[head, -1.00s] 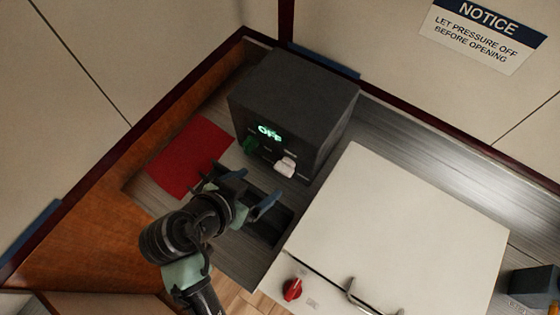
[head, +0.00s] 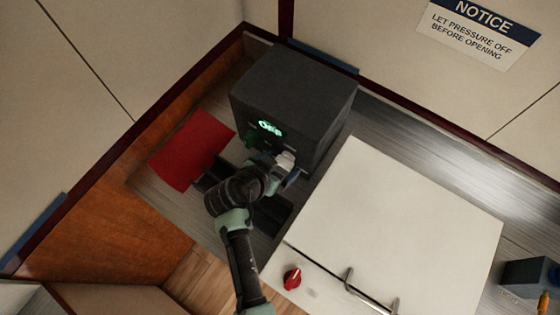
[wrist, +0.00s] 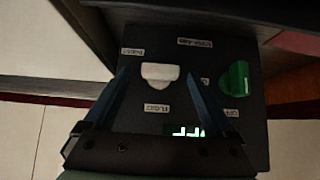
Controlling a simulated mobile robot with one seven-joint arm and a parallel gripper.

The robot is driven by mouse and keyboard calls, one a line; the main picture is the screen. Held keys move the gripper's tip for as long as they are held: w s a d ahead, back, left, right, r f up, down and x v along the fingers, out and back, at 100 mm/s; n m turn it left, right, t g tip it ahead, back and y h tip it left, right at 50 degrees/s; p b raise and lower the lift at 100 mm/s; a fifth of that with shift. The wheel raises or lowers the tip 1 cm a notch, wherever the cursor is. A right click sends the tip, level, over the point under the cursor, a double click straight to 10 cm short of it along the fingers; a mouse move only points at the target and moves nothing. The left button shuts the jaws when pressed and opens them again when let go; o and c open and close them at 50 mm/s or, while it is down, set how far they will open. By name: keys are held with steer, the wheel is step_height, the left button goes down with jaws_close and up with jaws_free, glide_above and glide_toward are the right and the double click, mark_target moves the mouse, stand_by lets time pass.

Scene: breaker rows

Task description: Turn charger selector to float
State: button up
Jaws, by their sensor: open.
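The dark charger box (head: 300,100) stands in the back corner of the counter, its display lit green with OFF. A white selector knob (head: 285,159) and a green knob (head: 250,142) sit on its front. In the wrist view the white knob (wrist: 160,75) lies between the fingertips of my open gripper (wrist: 158,76), with a gap on each side. Labels reading BOOST (wrist: 132,51) and FLOAT (wrist: 157,108) are near it. The green knob (wrist: 234,79) is outside the right finger, with an OFF label beside it. In the head view my gripper (head: 273,172) partly hides the box front.
A red mat (head: 190,150) lies left of the box. A large white cabinet (head: 400,230) with a red knob (head: 292,277) and a metal handle stands close on the right. Walls close in behind; a notice sign (head: 478,35) hangs there.

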steer(key=c, duration=1.4)
